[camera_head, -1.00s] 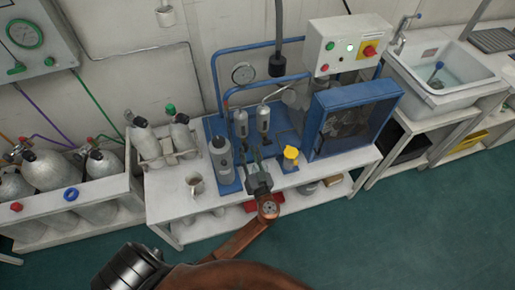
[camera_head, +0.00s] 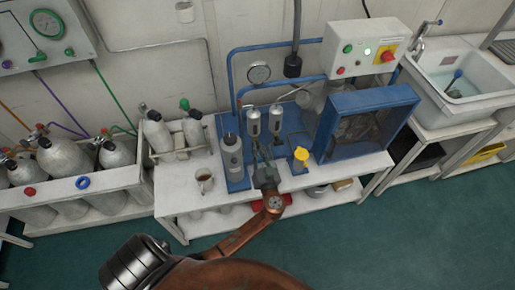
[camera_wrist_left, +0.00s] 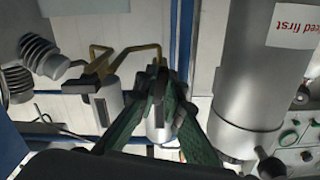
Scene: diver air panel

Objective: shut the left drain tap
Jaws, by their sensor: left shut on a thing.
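Two grey filter cylinders stand on the blue panel, the left one (camera_head: 253,123) and the right one (camera_head: 275,119). My left gripper (camera_head: 261,152) is just below the left cylinder, reaching up from the front. In the left wrist view its green fingers (camera_wrist_left: 158,88) close together on a small part, which fits the left drain tap; the fingers mostly hide it. A brass bent piece (camera_wrist_left: 140,52) shows beside the fingertips. A second tap with a black handle (camera_wrist_left: 84,86) shows to the left there, free of the gripper. The held tap's handle angle cannot be told. My right gripper is not in view.
A grey bottle (camera_head: 231,158) stands close left of the gripper; it looms large in the wrist view (camera_wrist_left: 250,75). A yellow-topped container (camera_head: 300,158) and a blue-framed fan (camera_head: 365,122) are to the right. A mug (camera_head: 204,180) sits on the white bench (camera_head: 190,203).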

